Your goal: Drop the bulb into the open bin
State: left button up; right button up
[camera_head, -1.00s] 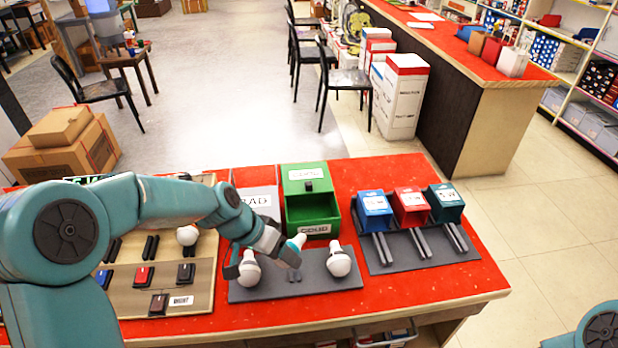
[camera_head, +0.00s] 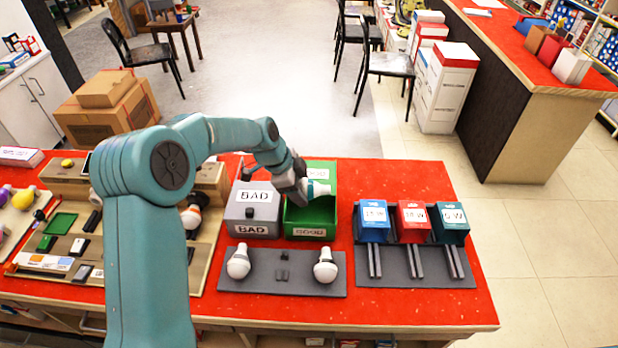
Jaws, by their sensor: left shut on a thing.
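My left gripper (camera_head: 297,189) is shut on a white bulb with a teal band (camera_head: 318,190). It holds the bulb tilted above the open green bin labelled GOOD (camera_head: 311,233). The bulb hides part of the bin's opening and its back label. The grey bin labelled BAD (camera_head: 251,230) stands just left of it and looks covered, with a dark knob on it. My right gripper is not in view.
Two white bulbs (camera_head: 238,262) (camera_head: 325,266) stand on the grey mat (camera_head: 300,284) in front of the bins. Blue, red and teal boxes (camera_head: 412,222) stand at the right. A wooden board (camera_head: 70,270) with several parts lies at the left.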

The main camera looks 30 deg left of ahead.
pick_arm(q)
jog(key=shift+w+a+f, duration=0.1)
jog(key=shift+a+f, duration=0.05)
jog(key=shift+f, duration=0.05)
jog(key=shift+f+b, duration=0.3)
jog(key=shift+f, duration=0.25)
jog(key=shift+f+b, duration=0.65)
jog(key=shift+f, duration=1.7)
jog(key=o, duration=1.2)
jog(key=shift+f, duration=0.15)
